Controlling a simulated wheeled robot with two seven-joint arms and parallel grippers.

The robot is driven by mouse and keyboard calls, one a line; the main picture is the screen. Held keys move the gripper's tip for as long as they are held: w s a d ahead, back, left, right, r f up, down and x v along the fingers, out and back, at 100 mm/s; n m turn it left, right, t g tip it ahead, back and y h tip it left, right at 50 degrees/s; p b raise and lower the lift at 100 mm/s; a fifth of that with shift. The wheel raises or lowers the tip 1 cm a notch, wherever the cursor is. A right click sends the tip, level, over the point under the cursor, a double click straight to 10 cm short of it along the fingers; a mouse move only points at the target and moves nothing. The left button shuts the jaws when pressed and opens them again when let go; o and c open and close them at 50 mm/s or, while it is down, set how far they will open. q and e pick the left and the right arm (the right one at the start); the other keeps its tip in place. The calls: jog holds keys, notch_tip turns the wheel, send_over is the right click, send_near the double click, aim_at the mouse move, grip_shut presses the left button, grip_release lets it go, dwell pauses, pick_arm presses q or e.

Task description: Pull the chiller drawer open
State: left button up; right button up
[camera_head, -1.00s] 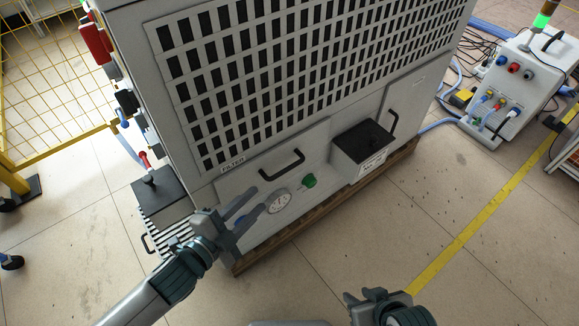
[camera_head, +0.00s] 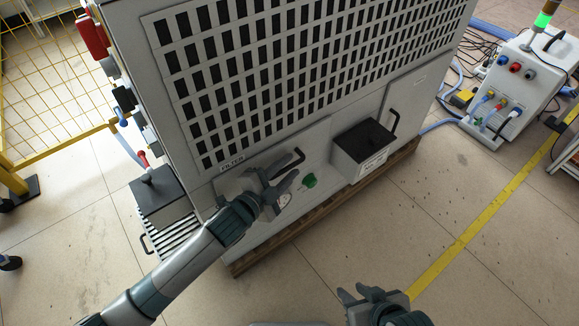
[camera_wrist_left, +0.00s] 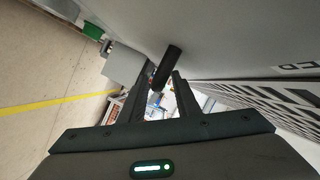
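The grey cabinet (camera_head: 235,180) has a lower front panel with a black bar handle (camera_head: 298,158), a round gauge (camera_head: 285,200) and a green knob (camera_head: 309,181). The panel looks flush with the front. My left gripper (camera_head: 280,177) is at the handle, fingers apart, covering part of it and of the gauge. In the left wrist view the handle (camera_wrist_left: 167,65) stands at the gap between the fingertips (camera_wrist_left: 160,82); I cannot tell if they touch it. My right gripper (camera_head: 362,292) is open and empty, low over the floor, away from the cabinet.
A dark-topped box (camera_head: 362,143) juts from the front, right of the handle. Another box (camera_head: 157,190) stands at the cabinet's left. The cabinet rests on a wooden pallet (camera_head: 325,212). Clear floor (camera_head: 440,190) lies in front. A white unit with cables (camera_head: 520,75) is at right.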

pick_arm(q)
jog(key=shift+w+d+f, duration=0.15)
jog(key=shift+w+d, duration=0.2)
jog(key=shift+w, duration=0.1)
pick_arm(e)
jog(key=shift+s+a, duration=0.1)
pick_arm(q)
grip_shut()
jog(key=shift+s, duration=0.15)
